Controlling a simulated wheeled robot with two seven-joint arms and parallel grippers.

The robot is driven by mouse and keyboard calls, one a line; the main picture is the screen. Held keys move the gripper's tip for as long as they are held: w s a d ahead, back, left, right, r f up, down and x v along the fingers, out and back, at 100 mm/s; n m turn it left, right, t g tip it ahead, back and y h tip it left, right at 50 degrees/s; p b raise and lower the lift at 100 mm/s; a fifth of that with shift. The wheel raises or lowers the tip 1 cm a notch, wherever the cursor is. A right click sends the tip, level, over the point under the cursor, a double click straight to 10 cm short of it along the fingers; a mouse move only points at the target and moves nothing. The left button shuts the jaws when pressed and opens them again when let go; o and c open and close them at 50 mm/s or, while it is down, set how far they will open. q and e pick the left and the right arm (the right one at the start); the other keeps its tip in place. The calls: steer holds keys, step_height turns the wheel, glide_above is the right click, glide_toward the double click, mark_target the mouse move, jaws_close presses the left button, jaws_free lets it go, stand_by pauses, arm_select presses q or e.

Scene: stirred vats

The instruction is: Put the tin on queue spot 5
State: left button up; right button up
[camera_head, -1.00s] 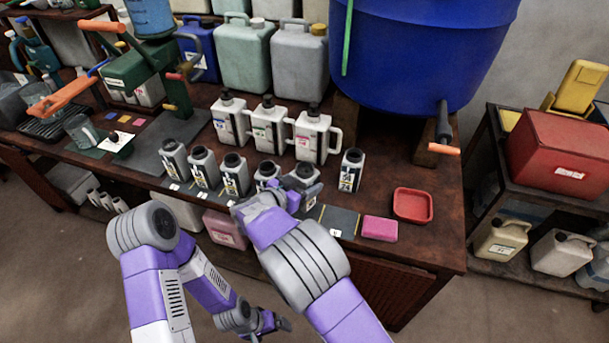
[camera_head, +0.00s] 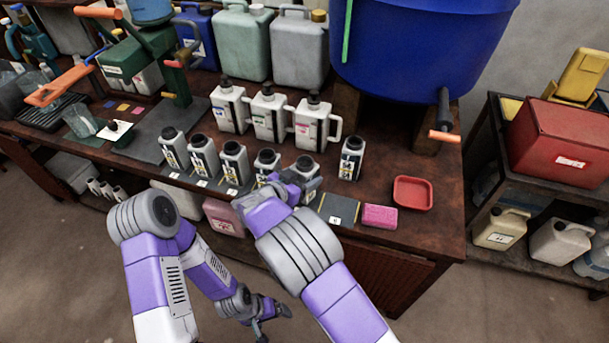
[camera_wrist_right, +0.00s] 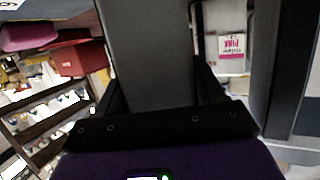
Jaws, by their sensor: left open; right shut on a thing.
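My right gripper (camera_head: 300,184) is shut on a grey tin with a black cap (camera_head: 306,166), at the front of the bench. In the right wrist view the tin's dark grey side (camera_wrist_right: 150,55) fills the space between the fingers. My arm hides its base, so I cannot tell whether it touches the mat. Similar tins stand upright in a row to its left, the nearest being one tin (camera_head: 267,161). A numbered queue spot (camera_head: 340,207) right of the held tin is bare. My left gripper (camera_head: 272,318) is open and empty, low in front of the bench.
Another tin (camera_head: 351,158) stands behind and right of the held one. White handled jugs (camera_head: 268,117) stand behind the row. A pink sponge (camera_head: 380,216) and a red tray (camera_head: 413,192) lie to the right. A blue vat (camera_head: 420,50) stands behind.

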steer(key=shift+f, duration=0.35)
steer(key=o, duration=1.3)
steer(key=shift+c, duration=0.2)
steer(key=p+v, duration=0.1)
steer(key=v, duration=0.6)
steer(key=shift+s+a, duration=0.2)
